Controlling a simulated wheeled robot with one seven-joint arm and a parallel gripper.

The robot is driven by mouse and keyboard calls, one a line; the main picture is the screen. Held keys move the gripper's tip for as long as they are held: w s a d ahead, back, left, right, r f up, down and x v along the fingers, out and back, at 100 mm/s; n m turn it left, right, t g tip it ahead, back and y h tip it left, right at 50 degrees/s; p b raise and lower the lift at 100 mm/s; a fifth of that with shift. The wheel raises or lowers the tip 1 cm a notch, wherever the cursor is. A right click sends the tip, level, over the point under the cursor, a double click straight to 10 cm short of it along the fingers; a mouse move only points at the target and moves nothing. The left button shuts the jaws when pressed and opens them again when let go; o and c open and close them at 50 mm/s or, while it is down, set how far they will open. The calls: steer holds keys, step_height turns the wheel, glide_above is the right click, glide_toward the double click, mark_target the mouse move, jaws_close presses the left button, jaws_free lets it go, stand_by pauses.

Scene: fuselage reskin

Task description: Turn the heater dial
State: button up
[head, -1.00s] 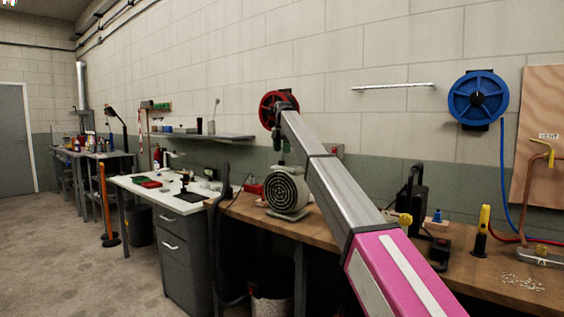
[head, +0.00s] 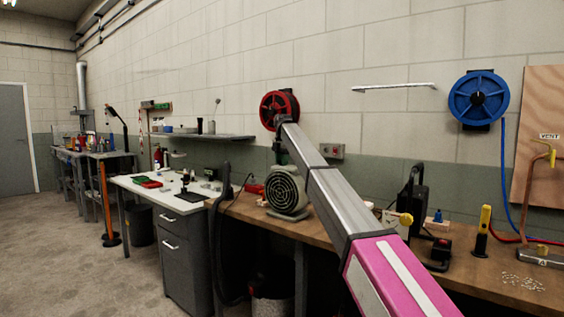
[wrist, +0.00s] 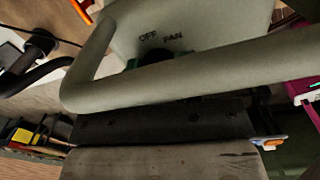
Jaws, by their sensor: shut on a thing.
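The heater (head: 287,190) is a pale, round-fronted unit with a dark spiral grille, standing on the wooden bench. In the wrist view its pale top (wrist: 195,25) carries the words OFF and FAN. The dark heater dial (wrist: 153,56) lies just below these words, partly hidden behind the heater's thick tubular handle (wrist: 180,80). My gripper (wrist: 160,119) shows as a dark block below the handle and is shut at the dial. The handle hides most of its fingertips and the exact contact. In the head view my arm reaches over the heater and hides part of it.
A red reel (head: 279,108) and a blue reel (head: 478,98) hang on the wall. A white-topped desk (head: 150,184) stands left of the wooden bench (head: 470,275). A black tool (head: 411,200) and a yellow-topped one (head: 483,232) stand on the bench to the right.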

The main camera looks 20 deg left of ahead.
steer(key=shift+n, duration=2.2)
steer(key=o, duration=0.9)
steer(key=shift+o, duration=0.2)
steer(key=shift+r, duration=0.2)
step_height(320, 180, up, 10)
steer(key=shift+d+r, duration=0.2)
steer(key=shift+r, duration=0.05)
